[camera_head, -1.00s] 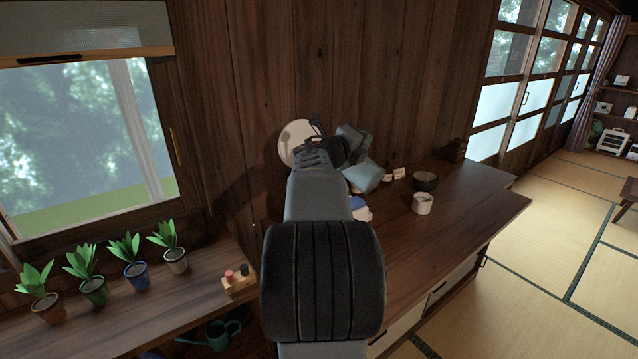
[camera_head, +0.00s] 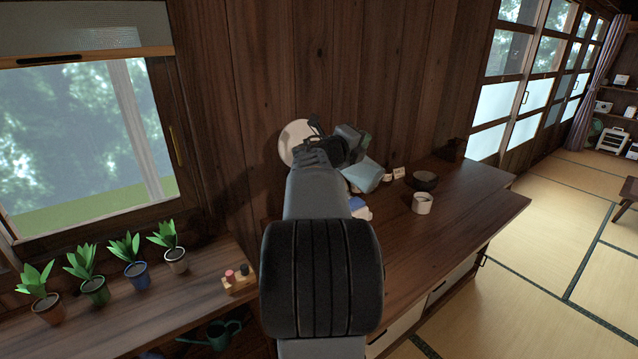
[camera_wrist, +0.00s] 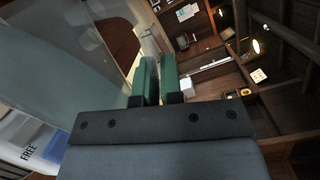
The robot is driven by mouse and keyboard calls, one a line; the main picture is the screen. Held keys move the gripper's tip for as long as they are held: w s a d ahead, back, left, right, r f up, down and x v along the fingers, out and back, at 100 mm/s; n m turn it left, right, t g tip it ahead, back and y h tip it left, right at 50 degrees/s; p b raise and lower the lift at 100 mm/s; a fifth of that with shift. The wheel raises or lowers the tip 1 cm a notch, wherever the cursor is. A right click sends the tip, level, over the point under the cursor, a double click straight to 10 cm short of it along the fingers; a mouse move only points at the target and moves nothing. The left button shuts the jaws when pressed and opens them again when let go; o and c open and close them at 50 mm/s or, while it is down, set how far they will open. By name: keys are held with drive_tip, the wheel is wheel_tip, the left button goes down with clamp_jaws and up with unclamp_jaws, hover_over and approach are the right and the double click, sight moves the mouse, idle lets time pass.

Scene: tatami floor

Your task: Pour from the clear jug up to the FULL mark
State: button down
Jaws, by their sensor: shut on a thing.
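The clear jug (camera_head: 364,176) is a pale blue see-through vessel, tilted, above the back of the wooden counter. It fills the left side of the wrist view (camera_wrist: 50,65) as a large translucent wall with teal inside. My gripper (camera_head: 354,152) is mostly hidden behind my arm in the head view; its green fingers (camera_wrist: 156,80) are close together in the wrist view, shut on the jug, though the gripped part is not clear. A white cup (camera_head: 422,204) stands upright to the right of the jug. No FULL mark is readable.
A dark bowl (camera_head: 425,181) and small white cards (camera_head: 398,173) stand behind the cup. A blue-and-white item (camera_head: 359,208) lies below the jug, partly hidden by my arm. The counter (camera_head: 460,215) is clear to the right. Potted plants (camera_head: 130,270) line the left shelf.

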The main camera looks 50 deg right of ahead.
drive_tip(key=shift+w+f+n+p, duration=0.1)
drive_tip(key=shift+w+n+p, duration=0.2)
drive_tip(key=shift+w, duration=0.1)
idle(0.9)
